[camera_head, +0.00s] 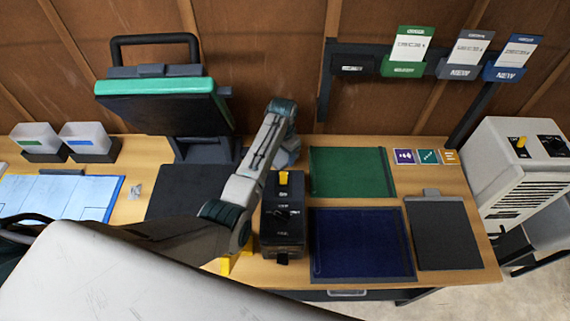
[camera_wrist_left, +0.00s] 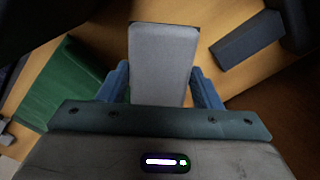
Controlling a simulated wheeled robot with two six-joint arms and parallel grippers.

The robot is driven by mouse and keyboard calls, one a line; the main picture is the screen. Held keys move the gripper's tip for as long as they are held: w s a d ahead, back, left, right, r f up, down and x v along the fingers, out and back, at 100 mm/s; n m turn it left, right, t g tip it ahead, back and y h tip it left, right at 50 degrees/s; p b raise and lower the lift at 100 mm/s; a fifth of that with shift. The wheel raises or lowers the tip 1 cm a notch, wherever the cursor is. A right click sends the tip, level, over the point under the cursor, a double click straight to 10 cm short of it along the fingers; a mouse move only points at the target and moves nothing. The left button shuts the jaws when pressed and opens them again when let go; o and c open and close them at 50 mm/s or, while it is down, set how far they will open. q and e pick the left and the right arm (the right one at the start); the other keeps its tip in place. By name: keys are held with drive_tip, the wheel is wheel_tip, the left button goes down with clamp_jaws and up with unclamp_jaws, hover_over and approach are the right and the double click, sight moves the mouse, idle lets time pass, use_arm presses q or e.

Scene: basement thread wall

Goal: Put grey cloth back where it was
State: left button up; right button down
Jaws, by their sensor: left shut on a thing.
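A light grey folded piece, which looks like the grey cloth (camera_wrist_left: 163,55), is held between the blue fingers of my left gripper (camera_wrist_left: 163,85) in the left wrist view. It reads as a flat, straight-edged slab. In the head view my left gripper (camera_head: 286,152) points down over the back of the table, left of the green mat (camera_head: 348,172). My arm hides most of it there, and I cannot tell whether the cloth touches the table. The green mat also shows in the left wrist view (camera_wrist_left: 52,97). My right gripper is not in view.
A black box with a yellow switch (camera_head: 283,218) stands just in front of my left gripper. A navy mat (camera_head: 360,245) and a black clipboard (camera_head: 443,235) lie to the right. A black-and-green press (camera_head: 165,90) stands at left. A white heater (camera_head: 515,165) is far right.

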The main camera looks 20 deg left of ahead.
sight(282, 154)
use_arm(q)
drive_tip(key=f, duration=0.1)
drive_tip(key=f+b, duration=0.1)
drive_tip(key=f, duration=0.1)
drive_tip(key=shift+a+f, duration=0.2)
drive_tip(key=shift+f, duration=0.1)
drive_tip(key=shift+w+f+b, duration=0.1)
drive_tip(key=shift+f+b, duration=0.05)
drive_tip(key=shift+b, duration=0.15)
drive_tip(key=shift+w+d+f+b, duration=0.1)
drive_tip(key=shift+d+f+b, duration=0.1)
drive_tip(key=shift+f+b, duration=0.15)
wheel_tip(282, 154, down, 3)
drive_tip(key=b, duration=0.3)
drive_tip(key=shift+a+r, duration=0.1)
drive_tip(key=shift+r, duration=0.05)
drive_tip(key=shift+f, duration=0.2)
drive_tip(key=shift+r, duration=0.15)
drive_tip(key=o, duration=0.9)
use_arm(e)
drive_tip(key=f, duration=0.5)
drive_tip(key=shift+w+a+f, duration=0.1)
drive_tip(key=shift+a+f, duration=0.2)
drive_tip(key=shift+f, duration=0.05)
